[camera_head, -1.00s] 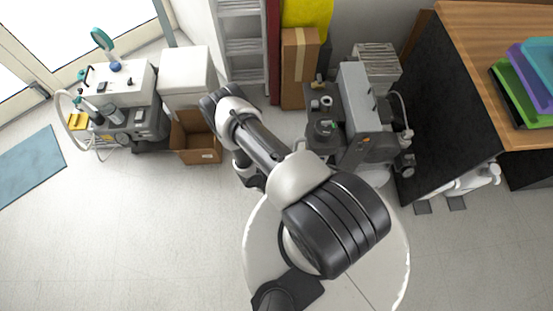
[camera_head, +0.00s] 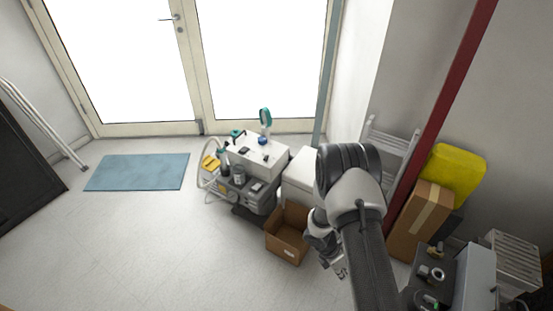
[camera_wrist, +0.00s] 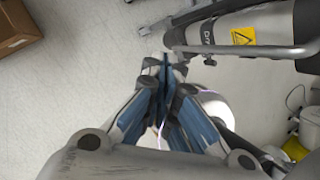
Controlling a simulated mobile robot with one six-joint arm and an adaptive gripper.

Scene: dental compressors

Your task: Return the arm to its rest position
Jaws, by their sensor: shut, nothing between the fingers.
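My arm rises on the right of the head view with its elbow high and its forearm hanging down. My gripper (camera_head: 341,271) is small there, low beside the open cardboard box and above the floor. In the wrist view my gripper (camera_wrist: 165,65) is shut, its blue-padded fingers together with nothing between them. Its tips appear close to a grey cylinder (camera_wrist: 245,35) with a yellow warning label; I cannot tell whether they touch.
The cardboard box (camera_head: 273,246) stands by the left compressor unit (camera_head: 254,187) and a white cabinet (camera_head: 297,178). Another compressor unit (camera_head: 472,279) is at lower right, near a tall carton (camera_head: 408,240). The floor around the blue mat (camera_head: 138,172) is clear.

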